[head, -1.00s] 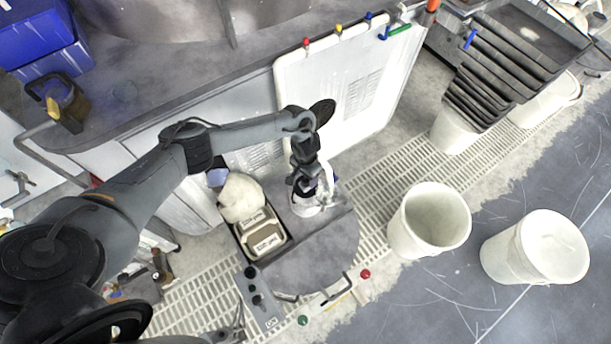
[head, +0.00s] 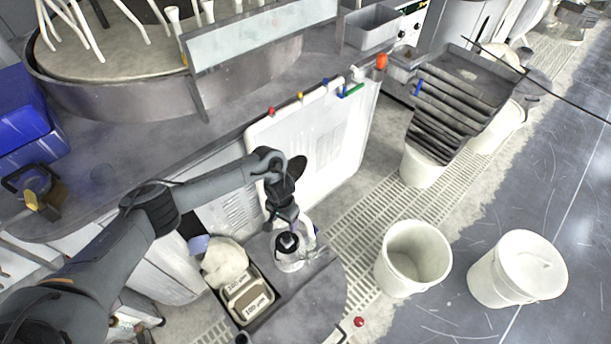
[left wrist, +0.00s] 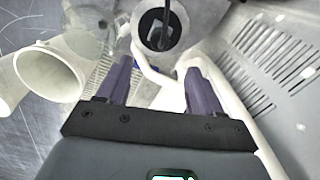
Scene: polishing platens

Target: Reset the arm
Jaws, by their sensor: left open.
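My left arm reaches in from the left in the head view, and its gripper (head: 287,240) points down over a small round table. In the left wrist view the purple fingers of this gripper (left wrist: 157,74) are apart, with nothing clamped between them. A white jug (head: 290,265) with a dark inside stands on the table right by the fingers. The jug also shows beyond the fingertips in the left wrist view (left wrist: 178,40), with a curved white part near the gap. I cannot tell whether the fingers touch it. My right gripper is not in view.
Beside the jug are a tray (head: 270,310) with labelled pads and a whitish cloth (head: 224,262). A white board (head: 318,135) stands close behind the arm. Two white buckets (head: 412,262) (head: 517,270) stand on the floor to the right. A polishing machine (head: 130,95) fills the back.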

